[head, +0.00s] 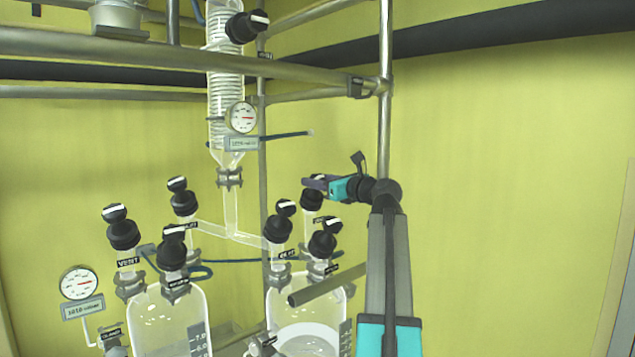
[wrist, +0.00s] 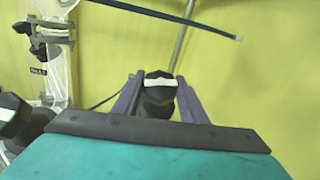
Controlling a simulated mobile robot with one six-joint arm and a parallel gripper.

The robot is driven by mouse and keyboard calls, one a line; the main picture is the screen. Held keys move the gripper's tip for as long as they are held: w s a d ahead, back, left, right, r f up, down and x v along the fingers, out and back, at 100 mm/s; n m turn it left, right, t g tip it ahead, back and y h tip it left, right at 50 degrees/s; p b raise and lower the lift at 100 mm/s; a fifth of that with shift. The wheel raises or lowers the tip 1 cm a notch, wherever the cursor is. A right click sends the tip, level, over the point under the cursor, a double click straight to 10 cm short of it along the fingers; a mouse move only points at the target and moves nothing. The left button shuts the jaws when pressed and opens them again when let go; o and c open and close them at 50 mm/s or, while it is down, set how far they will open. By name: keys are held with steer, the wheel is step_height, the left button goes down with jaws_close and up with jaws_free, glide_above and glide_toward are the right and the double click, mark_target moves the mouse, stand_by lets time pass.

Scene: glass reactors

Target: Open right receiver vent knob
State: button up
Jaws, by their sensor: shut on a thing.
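The right receiver (head: 274,304) is a clear glass vessel at the lower middle of the head view, with several black knobs on top. My gripper (head: 315,184) is at its rear knob (head: 312,203), which is black. In the wrist view, my gripper (wrist: 158,95) has its two purple fingers on either side of this knob (wrist: 157,103), shut on it. The white bar on the knob's top lies roughly across the picture between the fingers. The label of this knob is hidden, so I cannot read whether it says vent.
Two other black knobs, a left one (head: 279,229) and a front one (head: 323,243), stand close to the gripped knob. The left receiver (head: 170,315) stands beside. A glass column (head: 226,110) and metal frame (head: 384,60) rise behind. Free room lies right of my arm.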

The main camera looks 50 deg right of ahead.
steer(key=shift+d+n+y, duration=0.1)
steer(key=shift+n+y, duration=0.3)
steer(key=shift+n+y, duration=0.7)
steer(key=shift+n+g+y, duration=0.3)
steer(key=shift+n+y, duration=0.6)
steer(key=o, duration=1.1)
steer(key=shift+c, duration=0.2)
steer(key=shift+r, duration=0.15)
